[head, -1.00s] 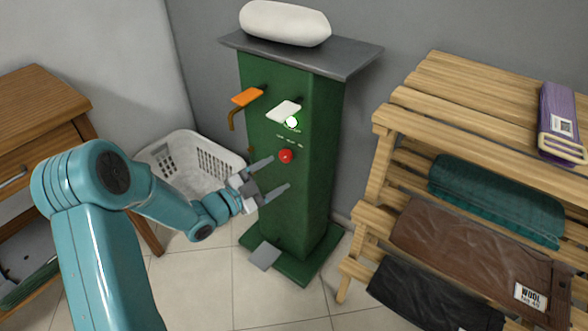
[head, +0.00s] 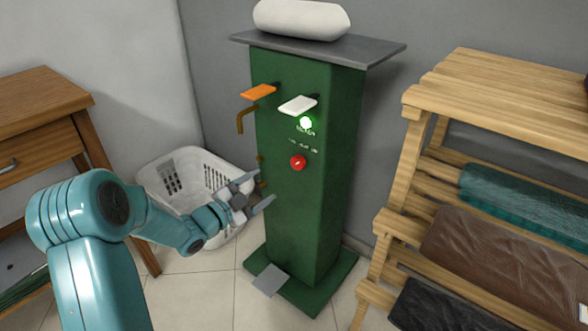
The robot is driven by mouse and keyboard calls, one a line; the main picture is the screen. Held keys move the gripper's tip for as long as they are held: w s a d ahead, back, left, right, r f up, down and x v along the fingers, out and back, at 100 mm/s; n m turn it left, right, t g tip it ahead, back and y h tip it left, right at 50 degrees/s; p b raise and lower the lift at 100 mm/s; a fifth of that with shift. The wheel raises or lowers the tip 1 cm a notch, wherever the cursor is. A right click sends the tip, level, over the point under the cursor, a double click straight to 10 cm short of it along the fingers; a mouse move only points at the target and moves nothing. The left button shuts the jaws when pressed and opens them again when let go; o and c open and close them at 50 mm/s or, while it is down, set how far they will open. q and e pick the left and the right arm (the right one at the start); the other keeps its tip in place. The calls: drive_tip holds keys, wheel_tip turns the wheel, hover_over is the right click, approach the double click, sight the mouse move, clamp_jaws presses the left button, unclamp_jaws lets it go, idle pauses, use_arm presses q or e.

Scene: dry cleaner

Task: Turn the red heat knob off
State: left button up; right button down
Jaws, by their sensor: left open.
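The red heat knob (head: 298,162) is a small round knob on the front of a green press stand (head: 300,205). A row of small white markings sits just above it, too small to read. A lit green-white lamp (head: 306,122) glows higher up, below a white lever (head: 298,104). My left gripper (head: 258,191) is open and empty, to the lower left of the knob and apart from it. Its two fingers point right, toward the stand. My right gripper is not in view.
An orange lever (head: 258,92) and a brass hook (head: 241,119) stick out at the stand's upper left. A grey pedal (head: 270,279) is at its foot. A white basket (head: 160,190) stands behind my left arm. A wooden rack (head: 405,225) with folded cloths is at right.

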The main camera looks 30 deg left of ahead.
sight(295, 164)
use_arm(q)
drive_tip(key=w, duration=0.4)
drive_tip(key=w+d+b, duration=0.1)
drive_tip(key=w, duration=0.3)
drive_tip(key=w+d+b, duration=0.1)
drive_tip(key=w, duration=0.4)
drive_tip(key=shift+w, duration=0.1)
drive_tip(key=c, duration=1.1)
